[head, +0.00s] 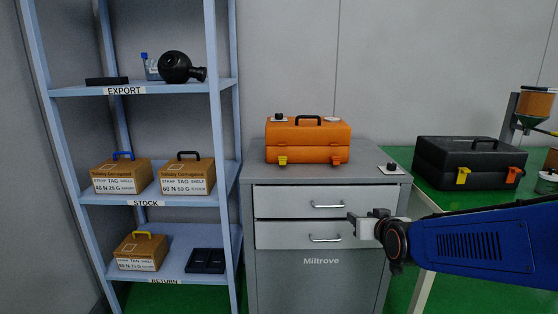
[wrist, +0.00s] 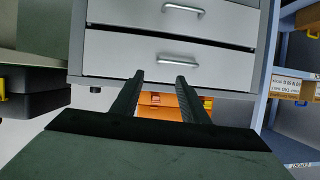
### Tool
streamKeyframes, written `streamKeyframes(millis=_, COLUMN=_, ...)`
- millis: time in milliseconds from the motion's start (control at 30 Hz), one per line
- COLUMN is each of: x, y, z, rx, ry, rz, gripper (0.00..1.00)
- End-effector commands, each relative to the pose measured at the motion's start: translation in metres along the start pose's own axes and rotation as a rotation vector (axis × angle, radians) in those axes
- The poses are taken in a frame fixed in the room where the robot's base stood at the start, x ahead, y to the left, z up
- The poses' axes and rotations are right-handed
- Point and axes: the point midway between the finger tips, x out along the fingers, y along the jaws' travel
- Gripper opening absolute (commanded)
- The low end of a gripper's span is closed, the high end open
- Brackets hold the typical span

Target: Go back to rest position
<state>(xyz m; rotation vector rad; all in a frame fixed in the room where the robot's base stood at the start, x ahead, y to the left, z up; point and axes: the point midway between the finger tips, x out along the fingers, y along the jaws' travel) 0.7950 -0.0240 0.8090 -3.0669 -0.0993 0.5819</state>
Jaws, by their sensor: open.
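My gripper (head: 362,226) is in front of the right part of the grey drawer cabinet (head: 322,283) in the head view, at about the height of the lower drawer. In the wrist view my gripper (wrist: 160,82) has its two dark fingers apart with nothing between them. Both cabinet drawers look shut; their handles show in the wrist view, where the picture seems upside down. The fingers appear apart from the lower drawer's handle (head: 325,238).
An orange toolbox (head: 308,141) stands on the cabinet. A black toolbox (head: 470,163) sits on a green-topped bench to the right. A blue shelf rack (head: 182,201) with tagged boxes stands to the left. Green floor shows between rack and cabinet.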

Motion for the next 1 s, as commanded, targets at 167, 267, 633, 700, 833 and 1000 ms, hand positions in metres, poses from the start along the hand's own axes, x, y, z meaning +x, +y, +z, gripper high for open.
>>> streamKeyframes(millis=167, x=-0.051, y=0.007, z=0.028, rx=0.001, ry=-0.171, rz=0.0, gripper=0.41)
streamKeyframes(millis=267, x=-0.082, y=0.011, z=0.048, rx=0.001, ry=-0.273, rz=0.004, gripper=0.41)
streamKeyframes(millis=633, x=-0.213, y=0.025, z=0.124, rx=0.009, ry=-0.635, rz=0.041, gripper=0.41)
streamKeyframes(millis=700, x=-0.233, y=0.026, z=0.135, rx=0.011, ry=-0.687, rz=0.049, gripper=0.41)
streamKeyframes(millis=833, x=-0.259, y=0.028, z=0.149, rx=0.015, ry=-0.754, rz=0.06, gripper=0.41)
streamKeyframes(millis=1000, x=-0.27, y=0.029, z=0.155, rx=0.017, ry=-0.782, rz=0.065, gripper=0.41)
